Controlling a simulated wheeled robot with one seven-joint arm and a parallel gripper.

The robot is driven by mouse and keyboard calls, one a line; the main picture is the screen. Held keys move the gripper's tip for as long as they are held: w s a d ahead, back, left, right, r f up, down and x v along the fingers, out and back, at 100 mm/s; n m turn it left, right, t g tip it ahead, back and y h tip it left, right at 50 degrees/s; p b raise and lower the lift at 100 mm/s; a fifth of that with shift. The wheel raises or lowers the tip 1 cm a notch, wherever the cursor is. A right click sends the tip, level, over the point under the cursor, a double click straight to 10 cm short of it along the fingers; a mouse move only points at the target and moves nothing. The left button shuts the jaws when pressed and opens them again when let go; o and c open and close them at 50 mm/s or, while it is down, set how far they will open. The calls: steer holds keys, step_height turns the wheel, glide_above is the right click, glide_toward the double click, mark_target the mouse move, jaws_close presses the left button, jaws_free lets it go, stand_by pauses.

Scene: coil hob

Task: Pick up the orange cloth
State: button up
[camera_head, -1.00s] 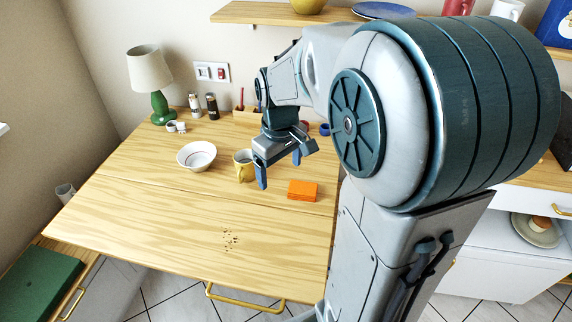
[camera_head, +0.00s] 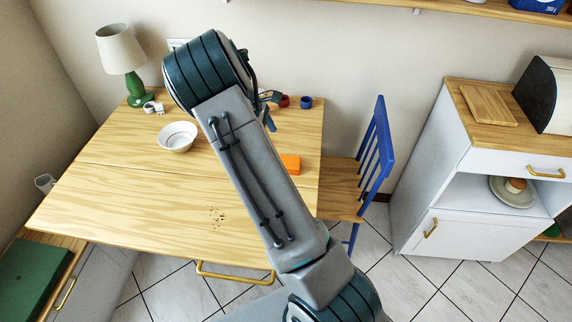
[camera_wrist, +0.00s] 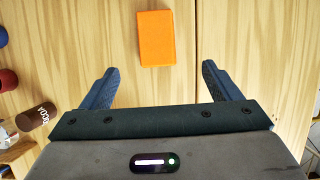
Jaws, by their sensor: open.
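The orange cloth (camera_head: 291,164) is a small folded rectangle lying flat near the right edge of the wooden table (camera_head: 120,197). My arm partly covers it in the head view. In the wrist view the whole cloth (camera_wrist: 155,38) shows near the top middle, just beyond the fingertips and roughly centred between them. My gripper (camera_wrist: 159,69) is open and empty, with its blue fingers wide apart. In the head view most of the gripper is hidden behind my arm, and only a blue finger shows clearly.
A white bowl (camera_head: 177,138), a green lamp (camera_head: 138,91) and dark crumbs (camera_head: 217,215) are on the table. Red (camera_head: 284,101) and blue (camera_head: 306,102) items stand at the back right. A blue chair (camera_head: 376,150) is at the right. A brown labelled cylinder (camera_wrist: 34,118) lies left of the gripper.

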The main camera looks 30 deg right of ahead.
steer(key=x, duration=0.6)
steer(key=shift+s+d+f, duration=0.1)
steer(key=shift+d+f, duration=0.05)
steer(key=shift+f, duration=0.1)
steer(key=p+x, duration=0.1)
steer(key=x, duration=0.3)
steer(key=shift+d+f+p, duration=0.15)
steer(key=shift+d+p, duration=0.05)
steer(key=shift+p, duration=0.1)
steer(key=shift+d+f, duration=0.1)
steer(key=shift+f, duration=0.35)
steer(key=shift+f, duration=0.25)
steer(key=c, duration=1.1)
